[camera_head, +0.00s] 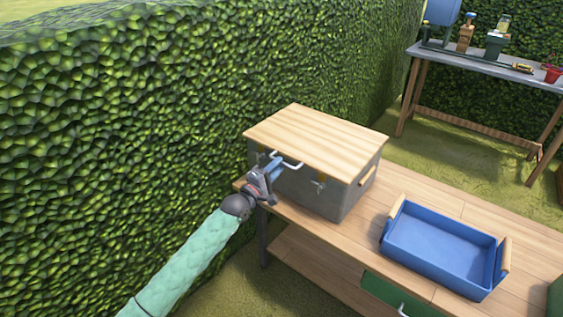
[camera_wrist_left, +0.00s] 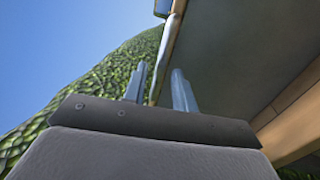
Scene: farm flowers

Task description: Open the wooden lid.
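The wooden lid (camera_head: 318,137) lies flat and closed on a grey box (camera_head: 318,193) on the wooden table. A white handle (camera_head: 287,162) sits at the lid's front edge. My left gripper (camera_head: 273,165) is at the front of the box, close to the handle. In the left wrist view its two fingers (camera_wrist_left: 159,78) stand apart, with a pale edge or bar showing between and beyond them. I cannot tell whether they touch the handle. The grey box front (camera_wrist_left: 235,55) fills the right of that view. My right gripper is not in view.
A blue tray (camera_head: 440,245) with wooden handles stands on the table (camera_head: 345,238), right of the box. A tall hedge (camera_head: 150,120) rises close on the left. A second table (camera_head: 500,72) with several items stands at the back right.

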